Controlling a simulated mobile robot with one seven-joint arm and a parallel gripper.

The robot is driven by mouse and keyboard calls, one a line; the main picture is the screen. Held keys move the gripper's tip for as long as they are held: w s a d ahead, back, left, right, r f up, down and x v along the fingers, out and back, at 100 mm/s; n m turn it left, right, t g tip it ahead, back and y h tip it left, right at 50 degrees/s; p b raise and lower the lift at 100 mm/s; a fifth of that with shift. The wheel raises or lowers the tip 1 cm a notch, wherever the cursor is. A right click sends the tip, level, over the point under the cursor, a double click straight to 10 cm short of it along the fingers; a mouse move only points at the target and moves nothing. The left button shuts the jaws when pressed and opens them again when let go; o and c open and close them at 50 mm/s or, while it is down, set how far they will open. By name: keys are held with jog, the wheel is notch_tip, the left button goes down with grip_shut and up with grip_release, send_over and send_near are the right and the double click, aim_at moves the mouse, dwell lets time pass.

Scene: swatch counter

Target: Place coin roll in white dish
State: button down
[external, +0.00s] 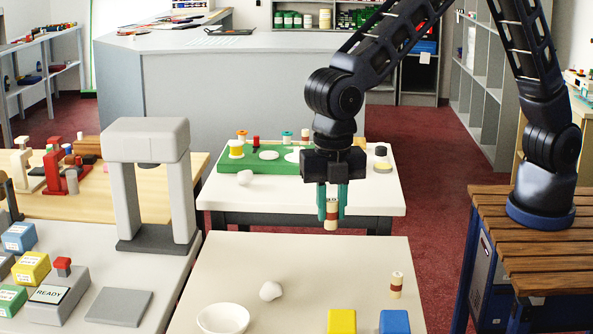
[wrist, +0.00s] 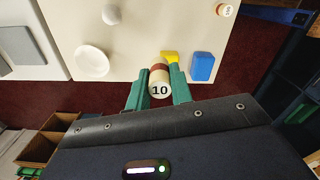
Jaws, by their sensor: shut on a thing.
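My gripper (external: 331,205) has its green fingers shut on a tan and brown coin roll (external: 331,216), held upright in the air. In the wrist view the roll's pale end (wrist: 160,90) reads "10". The white dish (external: 222,319) sits on the front table, low and left of my gripper in the external view. It also shows in the wrist view (wrist: 91,62), left of the held roll, and looks empty. A second, similar roll (external: 397,284) stands on the right of that table; its top (wrist: 226,10) bears a number too small to read surely.
A white ball (external: 271,290), a yellow block (external: 341,321) and a blue block (external: 395,322) sit on the front table (external: 330,262). A grey arch-shaped stand (external: 122,170) rises to the left. The back table holds a green tray (external: 236,160) and small items.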

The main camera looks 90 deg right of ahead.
jog(key=r, duration=0.1)
send_over(225, 327)
jog(key=s, duration=0.1)
jog(key=w, duration=0.1)
notch_tip(225, 327, down, 20)
jog(key=shift+w+r, duration=0.1)
jog(key=shift+r, duration=0.05)
dwell(0.3)
jog(key=shift+f, duration=0.2)
jog(key=c, duration=1.2)
grip_release()
jog(key=shift+c, duration=0.2)
jog(key=shift+r, duration=0.1)
